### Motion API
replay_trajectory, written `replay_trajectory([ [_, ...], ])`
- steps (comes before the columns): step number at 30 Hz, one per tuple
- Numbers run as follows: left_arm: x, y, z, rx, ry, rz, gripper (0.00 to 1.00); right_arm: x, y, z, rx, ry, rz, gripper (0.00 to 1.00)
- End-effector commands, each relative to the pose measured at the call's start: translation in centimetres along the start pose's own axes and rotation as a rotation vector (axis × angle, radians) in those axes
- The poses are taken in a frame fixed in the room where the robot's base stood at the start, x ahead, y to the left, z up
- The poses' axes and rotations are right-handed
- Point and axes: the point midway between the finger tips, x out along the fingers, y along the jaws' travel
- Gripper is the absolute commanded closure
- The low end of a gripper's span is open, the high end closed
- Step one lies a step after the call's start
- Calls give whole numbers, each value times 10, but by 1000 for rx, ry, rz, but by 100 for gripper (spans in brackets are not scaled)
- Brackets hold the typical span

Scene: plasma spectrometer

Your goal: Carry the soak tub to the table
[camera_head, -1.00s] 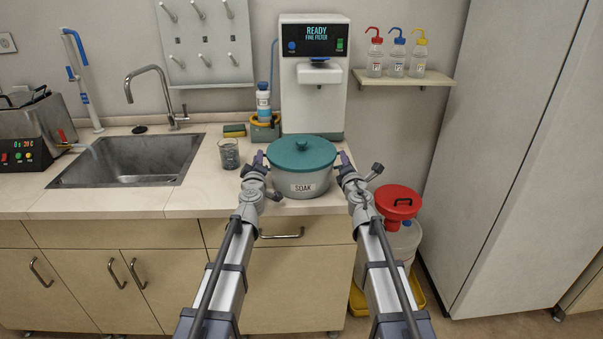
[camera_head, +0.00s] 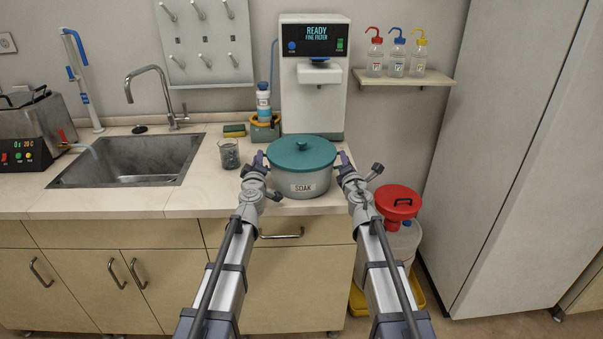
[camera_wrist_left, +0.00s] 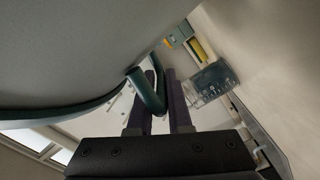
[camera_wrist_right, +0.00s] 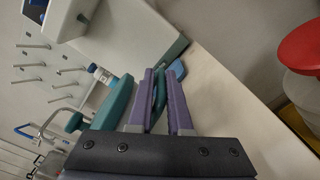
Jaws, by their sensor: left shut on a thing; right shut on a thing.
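The soak tub (camera_head: 302,186) is a grey pot with a teal lid (camera_head: 302,152) and a SOAK label. It is at the front edge of the counter, in front of the white machine. My left gripper (camera_head: 259,160) is shut on its left handle, a teal loop that shows between the fingers in the left wrist view (camera_wrist_left: 150,95). My right gripper (camera_head: 345,160) is shut on the right handle, which shows between the fingers in the right wrist view (camera_wrist_right: 159,95). The tub looks upright. I cannot tell whether its base touches the counter.
A glass beaker (camera_head: 229,155) stands just left of the tub. The white machine (camera_head: 315,110) is behind it. A sink (camera_head: 130,160) lies further left. A waste container with a red lid (camera_head: 398,202) stands on the floor at right. A tall cabinet (camera_head: 520,150) bounds the right side.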

Motion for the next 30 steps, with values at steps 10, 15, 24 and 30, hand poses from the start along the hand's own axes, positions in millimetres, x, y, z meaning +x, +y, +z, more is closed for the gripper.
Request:
replay_trajectory([
  [10,0,4,-4,2,2,-1,100,0,4,4,-2,-2,-1,100],
  [15,0,13,-10,2,2,-1,100,0,13,10,-2,-2,-1,100],
  [24,0,34,-24,2,2,-1,100,0,34,24,-2,-2,-1,100],
  [30,0,42,-29,2,2,-1,100,0,42,29,-2,-2,-1,100],
])
